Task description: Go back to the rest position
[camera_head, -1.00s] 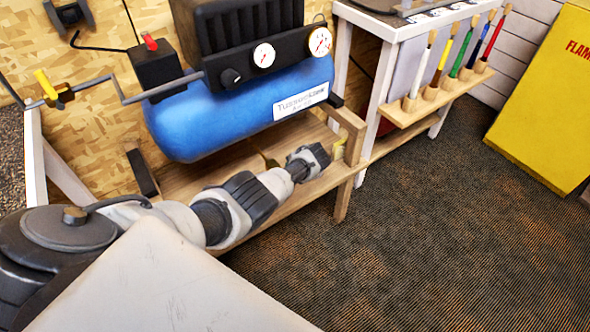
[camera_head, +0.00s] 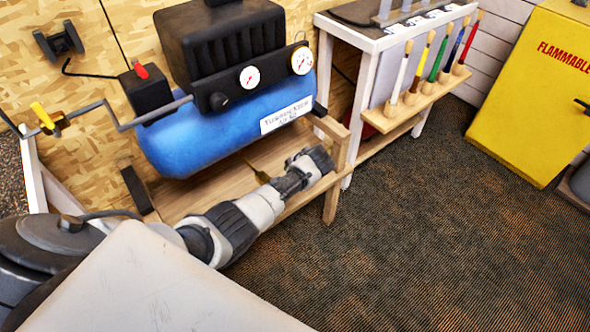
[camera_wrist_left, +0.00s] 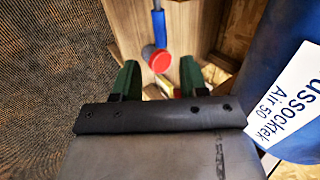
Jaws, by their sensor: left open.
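My left gripper (camera_head: 318,160) reaches in from the left in the head view, over the wooden bench below the blue air compressor tank (camera_head: 215,135). In the left wrist view my left gripper (camera_wrist_left: 158,80) shows two green fingers set apart, with nothing held between them. A red round piece (camera_wrist_left: 160,61) with a blue rod (camera_wrist_left: 158,27) appears beyond the fingers, against wood; I cannot tell its exact distance. My right gripper is in neither view.
The wooden bench (camera_head: 285,205) lies under my left arm. A white-legged table (camera_head: 325,75) with a rack of several coloured-handled brushes (camera_head: 435,75) stands to its right. A yellow cabinet (camera_head: 525,100) is at the far right. The carpet (camera_head: 420,230) in front is clear.

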